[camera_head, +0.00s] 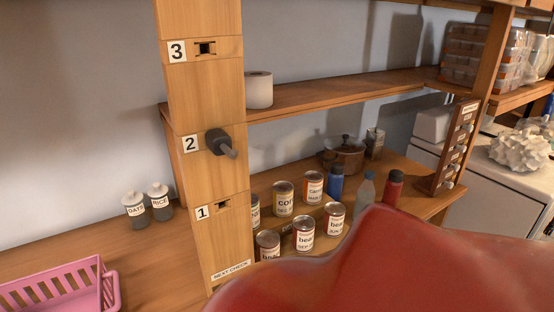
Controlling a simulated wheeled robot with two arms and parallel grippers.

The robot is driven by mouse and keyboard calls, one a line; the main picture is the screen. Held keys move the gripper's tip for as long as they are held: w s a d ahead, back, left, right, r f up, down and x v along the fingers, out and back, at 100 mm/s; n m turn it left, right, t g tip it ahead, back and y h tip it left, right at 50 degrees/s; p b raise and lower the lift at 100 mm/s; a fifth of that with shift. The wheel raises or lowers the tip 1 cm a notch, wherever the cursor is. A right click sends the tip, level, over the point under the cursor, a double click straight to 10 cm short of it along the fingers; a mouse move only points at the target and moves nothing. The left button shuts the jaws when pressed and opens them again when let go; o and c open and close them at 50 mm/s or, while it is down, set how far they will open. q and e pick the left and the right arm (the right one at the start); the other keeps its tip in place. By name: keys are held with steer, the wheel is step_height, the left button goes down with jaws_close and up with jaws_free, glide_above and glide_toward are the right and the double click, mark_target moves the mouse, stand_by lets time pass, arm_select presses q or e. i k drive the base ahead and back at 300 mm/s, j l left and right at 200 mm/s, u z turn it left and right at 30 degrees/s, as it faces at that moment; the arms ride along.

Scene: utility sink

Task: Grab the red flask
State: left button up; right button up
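I cannot tell for sure what that shape is. A blue bottle (335,184) and a clear bottle (364,190) stand just left of the flask. Neither of my grippers shows in the head view.
Several food cans (283,198) stand left of the bottles, with a brown pot (343,155) behind. A numbered wooden post (212,245) with a dark peg (219,143) rises left of them. A pink basket (62,290) is at lower left. The red shape blocks the lower right.

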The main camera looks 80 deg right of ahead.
mark_target(394, 185)
steer(key=z, duration=3.2)
steer(key=i+l+u, duration=0.3)
steer(key=l, duration=0.3)
steer(key=i+l+u, duration=0.15)
steer(key=i+l, duration=0.05)
steer(key=l, duration=0.1)
